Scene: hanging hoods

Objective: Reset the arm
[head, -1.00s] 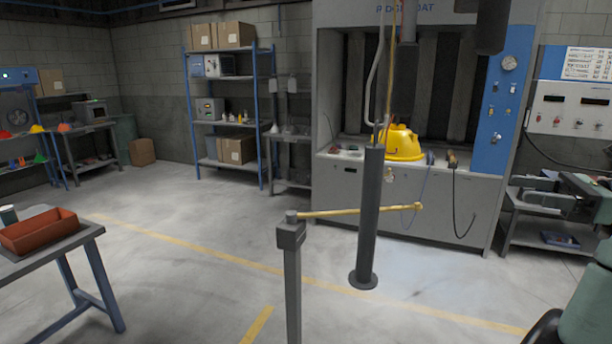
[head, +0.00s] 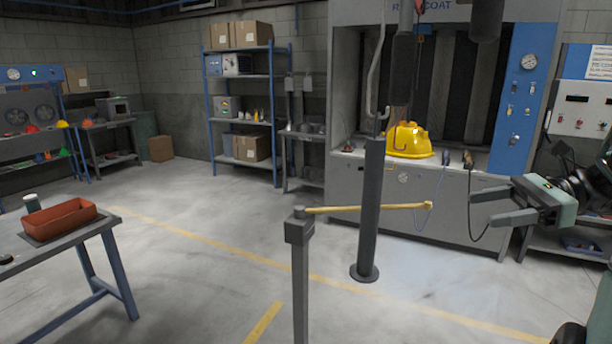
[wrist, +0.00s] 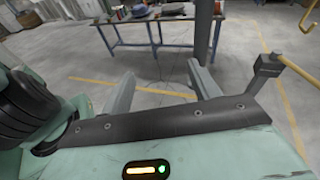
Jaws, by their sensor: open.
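My gripper (head: 488,207) is at the right of the head view, raised in front of the spray booth, its two grey fingers pointing left. The fingers are apart with nothing between them. In the wrist view my gripper (wrist: 163,88) also shows open, with bare floor and a table beyond the fingers. A yellow hard hat (head: 408,141) rests on the ledge of the booth (head: 400,207), left of and beyond my gripper, well apart from it.
A dark post (head: 370,225) and a barrier post (head: 300,260) with a yellow arm (head: 368,208) stand mid-floor, left of my gripper. A table (head: 65,248) with a red bin (head: 40,222) is at the left. Shelves (head: 242,125) stand at the back.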

